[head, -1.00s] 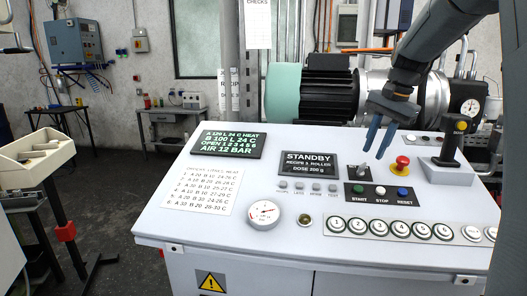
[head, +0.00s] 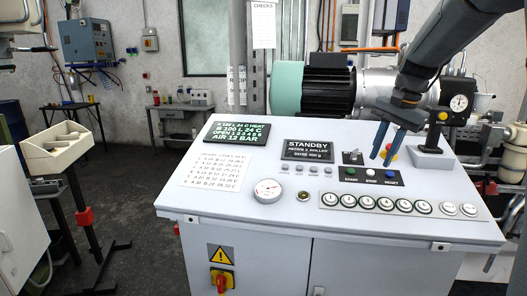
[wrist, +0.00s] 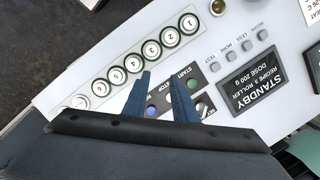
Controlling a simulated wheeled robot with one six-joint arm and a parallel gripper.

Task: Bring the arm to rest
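My gripper (head: 381,160) hangs on my arm over the right part of the white control console (head: 250,205). Its two blue fingers point down, stand apart and have nothing between them. In the wrist view my gripper (wrist: 158,73) shows above the panel, close to the start and stop buttons in the picture. I cannot tell the exact height of the fingertips above the panel.
The console carries a STANDBY display (head: 308,150), a gauge (head: 267,189), a row of numbered buttons (head: 385,203) and a joystick (head: 436,135). A motor (head: 328,92) stands behind. A cream bin (head: 58,149) on a stand is at left. Open floor lies between.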

